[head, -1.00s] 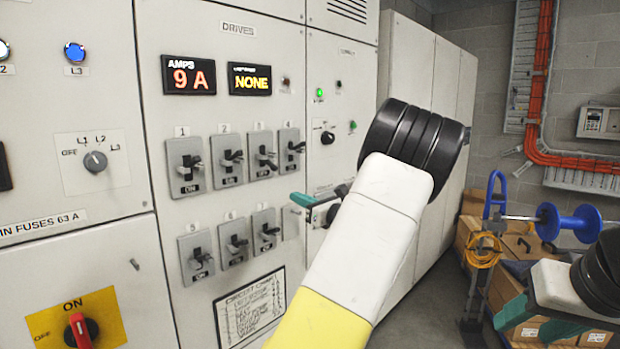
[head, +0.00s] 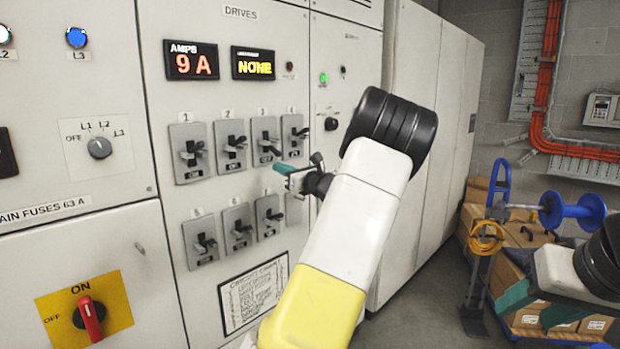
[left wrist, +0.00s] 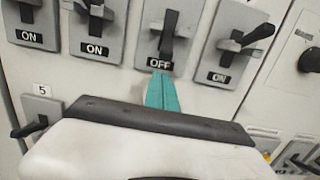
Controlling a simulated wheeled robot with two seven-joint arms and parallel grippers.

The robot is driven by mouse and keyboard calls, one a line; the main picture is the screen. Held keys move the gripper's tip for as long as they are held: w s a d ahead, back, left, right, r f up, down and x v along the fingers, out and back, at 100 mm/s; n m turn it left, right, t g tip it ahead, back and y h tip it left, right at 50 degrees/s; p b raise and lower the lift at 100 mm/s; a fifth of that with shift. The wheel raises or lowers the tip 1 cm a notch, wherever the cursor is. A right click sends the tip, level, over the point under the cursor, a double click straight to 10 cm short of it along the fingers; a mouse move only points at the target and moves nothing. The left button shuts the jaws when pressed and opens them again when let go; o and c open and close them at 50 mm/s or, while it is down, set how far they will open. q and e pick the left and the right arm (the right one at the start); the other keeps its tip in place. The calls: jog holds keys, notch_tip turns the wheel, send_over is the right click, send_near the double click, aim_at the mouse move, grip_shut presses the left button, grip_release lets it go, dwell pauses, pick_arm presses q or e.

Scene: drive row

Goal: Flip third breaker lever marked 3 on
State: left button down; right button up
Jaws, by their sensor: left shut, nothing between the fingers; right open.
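Breaker 3 (head: 265,141) is the third grey switch in the upper row, under the marking 3. Its black lever points down, and in the left wrist view the breaker (left wrist: 183,22) shows the label OFF. The two breakers to its left and the one to its right show ON there. My left gripper (head: 284,168) is shut and empty, just below breaker 3. Its teal fingertips (left wrist: 163,78) show beneath the OFF label in the left wrist view; whether they touch the panel I cannot tell. My right gripper (head: 537,307) is open at the lower right, away from the cabinet.
A lower row of similar breakers (head: 239,226) and a circuit chart (head: 254,292) lie below. A black knob (head: 331,124) sits right of breaker 4. A red rotary switch (head: 90,318) is at lower left.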

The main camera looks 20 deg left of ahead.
aim_at(280, 155)
pick_arm(q)
jog(key=shift+s+d+r, duration=0.1)
jog(key=shift+d+r, duration=0.1)
jog(key=shift+r, duration=0.2)
jog(key=shift+s+d+r, duration=0.1)
jog(key=shift+d+r, duration=0.05)
jog(key=shift+r, duration=0.25)
jog(key=shift+d+r+h, duration=0.15)
jog(key=shift+r+h, duration=0.15)
jog(key=shift+r, duration=0.05)
jog(key=shift+s+d+r+g+h, duration=0.2)
jog(key=shift+r+g+h, duration=0.15)
jog(key=shift+r+h, duration=0.2)
jog(key=shift+s+d+r+g+h, duration=0.15)
jog(key=shift+r+g+h, duration=0.2)
jog(key=shift+r+h, duration=0.2)
notch_tip(280, 155, up, 2)
jog(key=shift+d+r+g+h, duration=0.15)
jog(key=shift+g+h, duration=0.35)
jog(key=shift+h, duration=0.7)
jog(key=shift+d, duration=0.1)
jog(key=shift+r, duration=0.1)
